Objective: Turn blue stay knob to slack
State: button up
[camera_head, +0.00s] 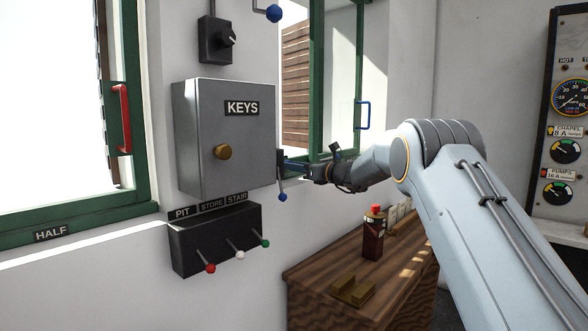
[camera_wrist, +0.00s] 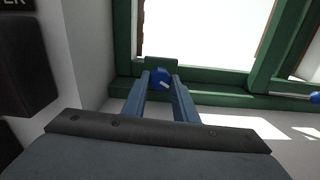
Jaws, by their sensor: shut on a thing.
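The blue stay knob (camera_wrist: 160,77) is a small round blue knob with a white mark, on a dark green block at the window frame's bottom edge. In the wrist view the white mark slants toward the lower right. My gripper (camera_wrist: 161,82) has its two blue fingers on either side of the knob, shut on it. In the head view my gripper (camera_head: 290,166) reaches left to the window's lower corner, just right of the KEYS box. The knob cannot be made out there. No slack label is readable in either view.
The grey KEYS box (camera_head: 222,140) stands close left of my gripper. A blue-tipped lever (camera_head: 282,197) hangs just below it. A blue window handle (camera_head: 363,115) is to the right. A three-lever box (camera_head: 215,240) is below, and a wooden cabinet (camera_head: 325,285) holds a red-topped box (camera_head: 373,238).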

jog(key=shift+b, duration=0.35)
jog(key=n+b, duration=0.1)
jog(key=b, duration=0.2)
jog(key=n+b, duration=0.2)
jog(key=b, duration=0.1)
jog(key=n+b, duration=0.1)
jog(key=b, duration=0.2)
jog(key=shift+w+f+n+b, duration=0.1)
jog(key=shift+f+n+b, duration=0.2)
jog(key=shift+n, duration=0.1)
jog(key=n+b, duration=0.3)
jog(key=b, duration=0.4)
jog(key=shift+r+n, duration=0.1)
jog(key=shift+n, duration=0.2)
jog(key=n+b, duration=0.4)
jog(key=b, duration=0.3)
jog(key=n+b, duration=0.6)
jog(key=b, duration=0.3)
jog(key=n+b, duration=0.4)
jog(key=n, duration=0.1)
jog(key=shift+r+b, duration=0.15)
jog(key=shift+b, duration=0.25)
jog(key=shift+n, duration=0.3)
jog(key=o, duration=1.1)
jog(key=shift+a, duration=0.1)
